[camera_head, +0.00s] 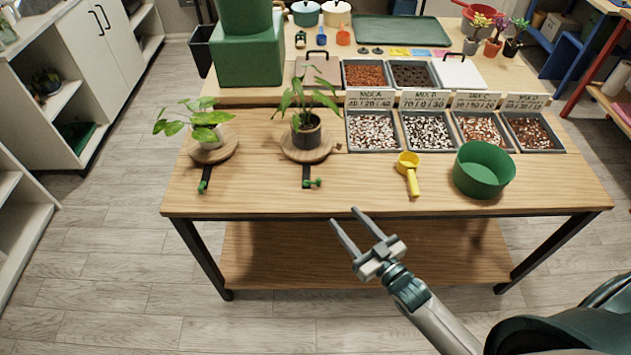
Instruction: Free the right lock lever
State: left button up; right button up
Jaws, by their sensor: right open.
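The right lock lever (314,183) is a small green knob on a dark strip at the table's front edge, below the right round wooden turntable (306,156). Its knob points to the right. The left lock lever (202,186) is a similar green piece at the end of a dark strip below the left turntable (225,150). A potted plant stands on each turntable. My right gripper (345,216) is open and empty, in front of the table's edge, a little right of and nearer than the right lever. My left gripper is not in view.
A yellow scoop (411,178) and a green bowl (484,174) stand right on the wooden table (260,195). Grey trays of soil mix (372,130) with label cards line the middle. A green box (248,60) stands behind. The table between the right lever and the scoop is clear.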

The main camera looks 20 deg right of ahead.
aim_at(315, 190)
jog(key=p+x, duration=0.3)
jog(key=x, duration=1.2)
jog(key=shift+w+a, duration=0.15)
jog(key=shift+w, duration=0.15)
